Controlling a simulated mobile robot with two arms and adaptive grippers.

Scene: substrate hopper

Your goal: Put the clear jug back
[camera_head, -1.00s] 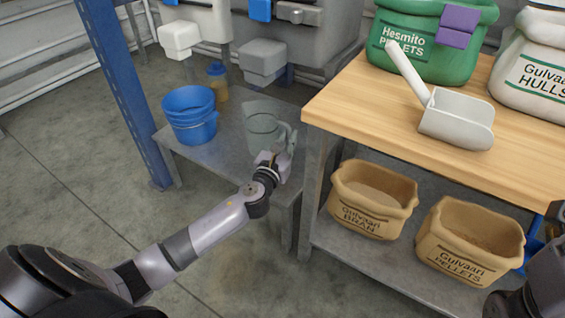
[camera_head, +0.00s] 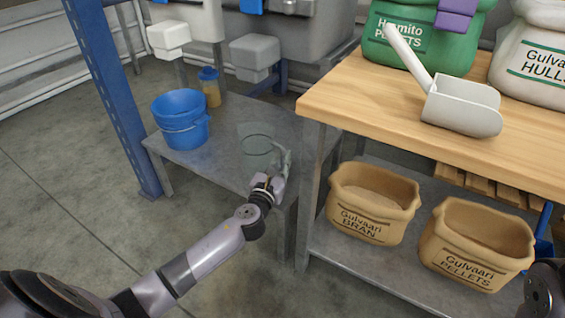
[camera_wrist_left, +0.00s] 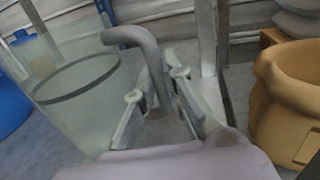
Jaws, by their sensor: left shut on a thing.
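The clear jug (camera_head: 255,146) is a see-through, greenish vessel over the right part of the low grey metal table (camera_head: 222,165) in the head view. It looks upright; whether its base touches the table top I cannot tell. My left gripper (camera_head: 276,170) is at the jug's right side, shut on its handle. In the left wrist view the jug (camera_wrist_left: 85,105) fills the left side, and its grey curved handle (camera_wrist_left: 150,55) runs down between the fingers of the left gripper (camera_wrist_left: 158,98). My right gripper is not clearly seen; a dark part of my right arm shows at the lower right corner.
Blue buckets (camera_head: 181,120) and a yellow jar with a blue lid (camera_head: 210,87) stand left of the jug. Grey hopper spouts (camera_head: 252,55) hang behind. A wooden bench (camera_head: 400,120) with a white scoop (camera_head: 460,105) is at right, with tan sacks (camera_head: 372,203) below. A blue post (camera_head: 112,100) stands left.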

